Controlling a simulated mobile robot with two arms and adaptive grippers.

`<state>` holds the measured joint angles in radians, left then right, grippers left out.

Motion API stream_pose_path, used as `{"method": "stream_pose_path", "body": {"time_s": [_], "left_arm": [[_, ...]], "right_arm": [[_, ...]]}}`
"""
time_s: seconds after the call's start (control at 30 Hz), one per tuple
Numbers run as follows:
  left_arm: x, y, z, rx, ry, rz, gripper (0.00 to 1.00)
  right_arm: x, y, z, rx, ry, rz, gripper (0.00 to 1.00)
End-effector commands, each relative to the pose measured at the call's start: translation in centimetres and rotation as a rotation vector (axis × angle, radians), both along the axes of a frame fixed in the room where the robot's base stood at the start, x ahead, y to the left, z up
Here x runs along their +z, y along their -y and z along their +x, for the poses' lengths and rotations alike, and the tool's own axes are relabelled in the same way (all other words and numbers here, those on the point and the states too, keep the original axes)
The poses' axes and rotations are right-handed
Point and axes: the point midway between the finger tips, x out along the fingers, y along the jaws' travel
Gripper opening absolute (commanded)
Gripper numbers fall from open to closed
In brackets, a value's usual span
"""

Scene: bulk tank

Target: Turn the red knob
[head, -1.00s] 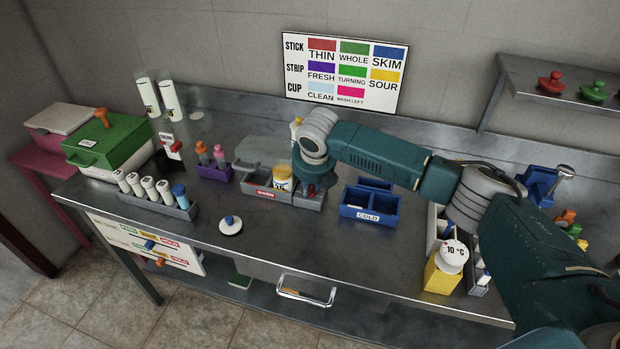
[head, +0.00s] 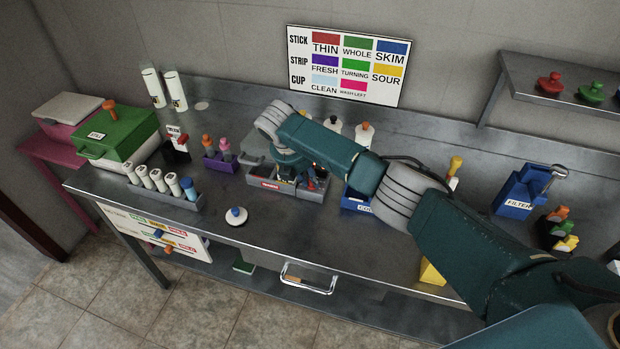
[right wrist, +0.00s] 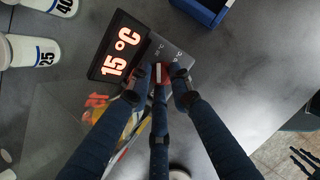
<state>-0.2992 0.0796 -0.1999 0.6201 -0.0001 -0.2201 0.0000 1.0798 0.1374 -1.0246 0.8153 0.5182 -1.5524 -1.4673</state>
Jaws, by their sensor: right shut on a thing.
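The red knob (right wrist: 160,72) shows between my right gripper's fingertips in the right wrist view, largely covered by them. It sits beside a dark display (right wrist: 119,50) that reads 15 °C in glowing digits. My right gripper (right wrist: 158,82) is shut on the knob, its dark blue fingers around it. In the head view my right gripper (head: 308,177) is low over the grey warming box (head: 262,184) with the red label, and the knob cannot be made out clearly there. My left gripper is not in view.
A blue bin (head: 354,203) stands just right of the box, partly behind my arm. White bottles (head: 334,126) stand behind. A purple rack (head: 220,162) is at left. A white lid with a blue knob (head: 236,217) lies in front, with clear counter around it.

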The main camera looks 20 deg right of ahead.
Motion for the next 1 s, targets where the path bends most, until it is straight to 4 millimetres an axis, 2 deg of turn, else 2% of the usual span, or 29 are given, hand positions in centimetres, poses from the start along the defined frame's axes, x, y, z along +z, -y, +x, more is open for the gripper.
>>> {"method": "stream_pose_path", "body": {"time_s": [0.4,0.93,0.97,1.0], "left_arm": [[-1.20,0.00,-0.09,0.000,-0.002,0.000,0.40],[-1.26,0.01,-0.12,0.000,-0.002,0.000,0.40],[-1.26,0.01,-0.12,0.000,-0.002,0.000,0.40],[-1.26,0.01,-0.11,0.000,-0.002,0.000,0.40]], "right_arm": [[0.36,0.40,0.44,-0.176,0.009,-0.010,0.00],[0.47,0.47,0.46,-0.195,0.010,-0.011,0.00],[0.46,0.46,0.46,-0.195,0.010,-0.011,0.26],[0.45,0.45,0.46,-0.195,0.010,-0.011,0.34]]}}
